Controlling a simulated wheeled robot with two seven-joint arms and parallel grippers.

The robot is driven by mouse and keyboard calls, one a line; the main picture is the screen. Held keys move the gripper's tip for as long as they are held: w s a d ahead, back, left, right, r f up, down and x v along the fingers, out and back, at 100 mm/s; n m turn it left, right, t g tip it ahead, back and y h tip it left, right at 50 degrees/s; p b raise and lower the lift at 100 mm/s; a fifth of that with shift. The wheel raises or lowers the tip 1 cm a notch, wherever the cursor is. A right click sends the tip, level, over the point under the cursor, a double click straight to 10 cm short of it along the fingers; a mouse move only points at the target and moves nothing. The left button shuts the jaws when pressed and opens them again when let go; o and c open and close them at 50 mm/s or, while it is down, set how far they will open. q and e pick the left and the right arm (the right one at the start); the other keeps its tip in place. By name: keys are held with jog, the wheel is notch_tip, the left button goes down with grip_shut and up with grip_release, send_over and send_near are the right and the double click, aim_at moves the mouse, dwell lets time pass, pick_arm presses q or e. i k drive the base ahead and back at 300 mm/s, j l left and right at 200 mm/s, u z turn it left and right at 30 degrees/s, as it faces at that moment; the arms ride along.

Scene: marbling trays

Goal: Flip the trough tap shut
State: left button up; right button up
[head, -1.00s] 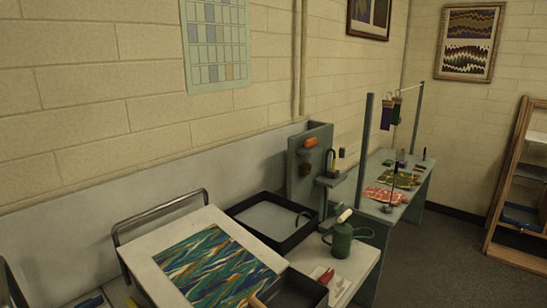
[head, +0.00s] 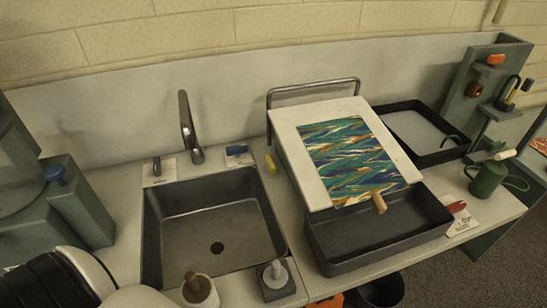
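A dark tap with a tall curved spout (head: 188,130) stands behind a grey sink trough (head: 162,240), left of centre in the head view. A short upright dark lever (head: 156,166) stands left of the spout on a pale plate. I see no water stream, and the trough looks empty with a dark drain hole. I cannot tell from the lever whether the tap is open or shut. Part of my own arm seems to show at the lower left, away from the tap. Neither of my grippers is in view.
A blue-knobbed block (head: 80,205) stands left of the sink. A marbled sheet (head: 350,160) lies on a tilted white board, above a black tray (head: 320,245). A brush pot (head: 200,292) and a small grey block (head: 277,284) stand at the sink's front edge. A green can (head: 487,180) stands right.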

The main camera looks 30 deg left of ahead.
aim_at(272, 169)
jog(key=u, duration=2.1)
jog(key=k+j, duration=0.15)
jog(key=k, duration=0.35)
